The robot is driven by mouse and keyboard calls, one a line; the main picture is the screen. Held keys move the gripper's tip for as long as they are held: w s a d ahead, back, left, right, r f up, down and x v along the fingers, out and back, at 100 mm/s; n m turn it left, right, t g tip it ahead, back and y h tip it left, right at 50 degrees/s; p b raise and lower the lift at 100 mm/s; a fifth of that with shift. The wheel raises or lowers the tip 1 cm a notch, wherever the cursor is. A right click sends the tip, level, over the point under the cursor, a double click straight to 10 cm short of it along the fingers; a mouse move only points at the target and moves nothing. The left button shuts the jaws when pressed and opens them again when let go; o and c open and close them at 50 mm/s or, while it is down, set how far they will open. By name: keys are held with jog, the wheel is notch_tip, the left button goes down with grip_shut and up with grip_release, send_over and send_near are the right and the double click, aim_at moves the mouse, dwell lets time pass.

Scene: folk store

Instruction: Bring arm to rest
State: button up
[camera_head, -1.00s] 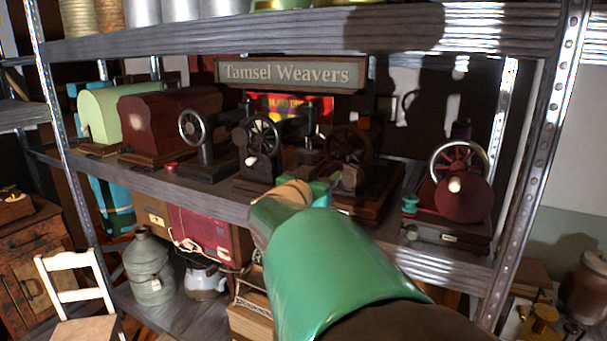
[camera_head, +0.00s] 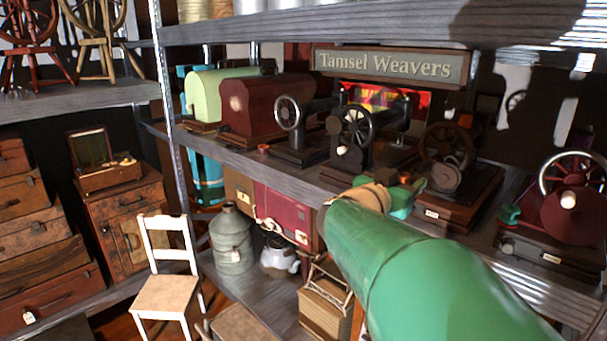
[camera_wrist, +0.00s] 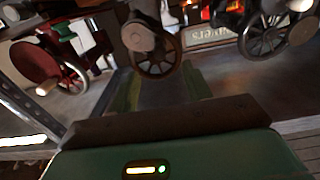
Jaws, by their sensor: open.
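My green arm (camera_head: 430,260) reaches from the lower right of the head view toward the middle shelf. My gripper (camera_head: 405,198) is at its end, in front of the shelf edge and close to a dark sewing machine (camera_head: 447,165). In the wrist view my gripper (camera_wrist: 158,88) is open, its two green fingers apart with nothing seen held between them. A sewing machine's wheel (camera_wrist: 150,45) shows just beyond the fingers. I cannot tell whether they touch it.
A metal shelf (camera_head: 270,160) carries several sewing machines, with a red one (camera_head: 580,205) at right. A white chair (camera_head: 165,285), a grey milk can (camera_head: 232,240) and a wooden cabinet (camera_head: 120,215) stand at left and below. An upper shelf (camera_head: 350,28) runs above.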

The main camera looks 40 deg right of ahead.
jog(key=shift+w+a, duration=0.1)
jog(key=w+a+f+n+t+y, duration=0.1)
jog(key=w+a+n+t+y, duration=0.45)
jog(key=a, duration=0.55)
jog(key=w+a+f+n+t+y, duration=0.2)
jog(key=w+a+n+t+y, duration=0.4)
jog(key=a, duration=0.5)
jog(key=s+a+f+n+g+y, duration=0.2)
jog(key=a+f+y, duration=0.15)
jog(key=a, duration=0.35)
jog(key=s+a+f+n+g+y, duration=0.1)
jog(key=s+a+f+n+y, duration=0.1)
jog(key=s+a+f+y, duration=0.3)
jog(key=s+a+f+g+h, duration=0.2)
jog(key=s+a+f+g, duration=0.2)
jog(key=s, duration=0.4)
jog(key=shift+s+f+n+g, duration=0.2)
jog(key=shift+f+n+g, duration=0.15)
jog(key=shift+f+g, duration=0.55)
jog(key=shift+a, duration=0.1)
jog(key=shift+c, duration=1.3)
